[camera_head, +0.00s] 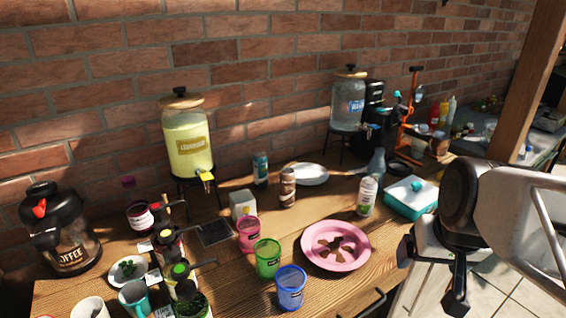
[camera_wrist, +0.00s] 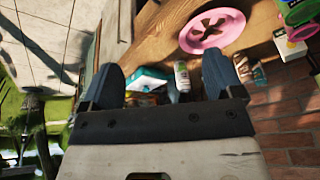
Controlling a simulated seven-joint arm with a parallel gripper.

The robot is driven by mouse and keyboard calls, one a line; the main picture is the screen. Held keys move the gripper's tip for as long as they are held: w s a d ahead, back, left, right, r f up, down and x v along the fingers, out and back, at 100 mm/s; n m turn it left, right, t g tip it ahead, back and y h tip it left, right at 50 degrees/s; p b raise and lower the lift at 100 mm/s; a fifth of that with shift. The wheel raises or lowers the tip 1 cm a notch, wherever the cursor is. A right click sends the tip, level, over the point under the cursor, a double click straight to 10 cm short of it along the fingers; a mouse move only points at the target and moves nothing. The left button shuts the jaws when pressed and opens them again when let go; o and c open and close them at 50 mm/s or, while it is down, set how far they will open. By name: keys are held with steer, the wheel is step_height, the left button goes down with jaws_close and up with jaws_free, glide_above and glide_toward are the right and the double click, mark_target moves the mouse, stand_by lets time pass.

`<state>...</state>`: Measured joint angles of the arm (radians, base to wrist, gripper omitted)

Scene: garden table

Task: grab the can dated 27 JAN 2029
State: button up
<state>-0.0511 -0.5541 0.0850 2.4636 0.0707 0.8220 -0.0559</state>
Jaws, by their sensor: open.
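Three can-like containers stand upright on the wooden table. A teal one (camera_head: 261,168) is at the back, a brown one (camera_head: 288,187) is just in front of it, and a white-and-green one (camera_head: 366,198) is to the right, behind the pink plate. No date is legible on any of them. My gripper (camera_head: 431,277) is open and empty, right of the plate near the table's front edge and apart from all three. In the wrist view the white-and-green container (camera_wrist: 182,77) shows between the open fingers (camera_wrist: 163,82).
The pink plate (camera_head: 362,250) lies right of the pink, green and blue cups (camera_head: 290,290). A teal-and-white box (camera_head: 412,196) and a grey-blue bottle (camera_head: 376,166) are near the white-and-green container. Drink dispensers (camera_head: 187,140) stand along the brick wall. Bottles and mugs crowd the left.

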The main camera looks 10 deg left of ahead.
steer(key=w+a+r+n+t+y, duration=0.25)
steer(key=w+a, duration=0.75)
steer(key=w, duration=0.5)
steer(key=n+t+y, duration=0.1)
steer(key=t+y, duration=0.1)
steer(key=t, duration=0.3)
glide_above(261, 163)
steer(key=s+d, duration=0.1)
steer(key=s, duration=0.3)
step_height(261, 163, down, 4)
steer(key=shift+w+d+f+h, duration=0.15)
steer(key=shift+d+h, duration=0.05)
steer(key=shift+h, duration=0.05)
steer(key=shift+f, duration=0.15)
step_height(261, 163, down, 7)
steer(key=shift+f, duration=0.2)
steer(key=shift+w+f, duration=0.15)
steer(key=shift+f, duration=0.1)
steer(key=shift+w+a+f, duration=0.25)
steer(key=shift+w+a, duration=0.05)
steer(key=shift+w, duration=0.25)
